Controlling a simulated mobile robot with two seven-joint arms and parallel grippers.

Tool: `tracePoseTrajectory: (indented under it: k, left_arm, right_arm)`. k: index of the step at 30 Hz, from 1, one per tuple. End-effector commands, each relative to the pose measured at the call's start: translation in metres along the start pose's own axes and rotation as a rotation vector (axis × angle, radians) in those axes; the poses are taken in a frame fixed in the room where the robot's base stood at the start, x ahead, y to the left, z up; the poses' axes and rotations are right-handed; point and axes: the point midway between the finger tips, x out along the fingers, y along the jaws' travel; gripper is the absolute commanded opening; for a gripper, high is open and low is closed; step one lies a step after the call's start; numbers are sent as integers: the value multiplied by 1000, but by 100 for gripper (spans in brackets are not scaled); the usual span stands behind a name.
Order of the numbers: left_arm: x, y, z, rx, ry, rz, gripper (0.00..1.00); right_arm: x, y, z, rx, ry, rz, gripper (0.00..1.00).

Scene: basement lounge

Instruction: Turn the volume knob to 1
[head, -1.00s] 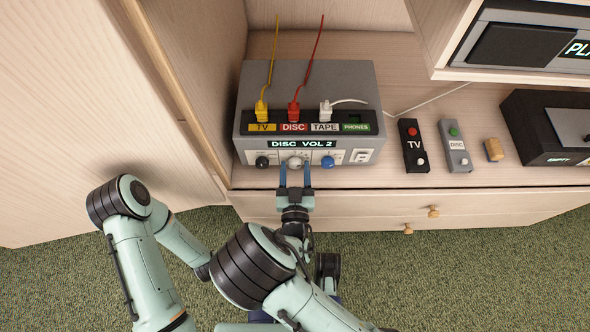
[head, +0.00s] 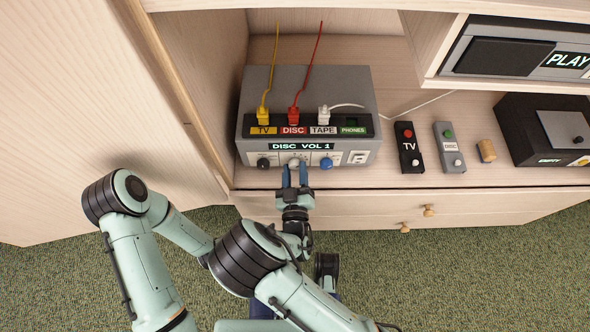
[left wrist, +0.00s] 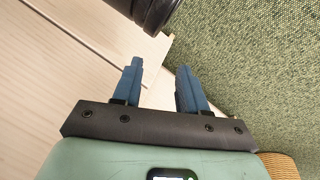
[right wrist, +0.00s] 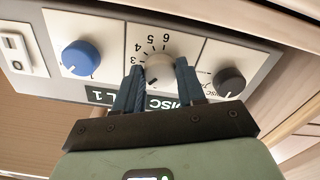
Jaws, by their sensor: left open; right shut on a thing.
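The grey switch box (head: 310,90) stands on the shelf, and its display (head: 301,146) reads "DISC VOL 1". The volume knob is the light grey middle one (right wrist: 159,71) on the front panel, with a number scale around it. My right gripper (head: 295,172) is shut on this knob, one finger at each side. In the right wrist view its blue fingers (right wrist: 160,88) reach up to the knob, which partly shows between them. My left gripper (left wrist: 160,80) is open and empty, away from the box, above the floor near pale wood.
A blue knob (right wrist: 81,58) and a black knob (right wrist: 229,82) flank the grey one. Yellow, red and white plugs sit in the box top.

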Motion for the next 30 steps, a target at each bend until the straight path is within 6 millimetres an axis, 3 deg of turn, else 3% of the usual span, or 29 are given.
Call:
tracePoseTrajectory:
  k: [9, 24, 25, 26, 27, 30]
  left_arm:
    - [-11, 3, 18, 2, -53, 1, 42]
    - [-12, 3, 20, 3, -60, 1, 42]
    - [-12, 3, 20, 3, -60, 1, 42]
    - [-12, 3, 20, 3, -60, 1, 42]
    - [-12, 3, 20, 3, -60, 1, 42]
    - [-12, 3, 20, 3, -60, 1, 42]
  right_arm:
    - [-1, 0, 1, -127, -5, -2, 9]
    - [-1, 0, 2, -149, -6, -2, 9]
    - [-1, 0, 2, -149, -7, -3, 46]
    - [-1, 0, 2, -149, -6, -2, 56]
    - [-1, 0, 2, -149, -6, -2, 65]
    - [-1, 0, 2, -148, -4, -1, 65]
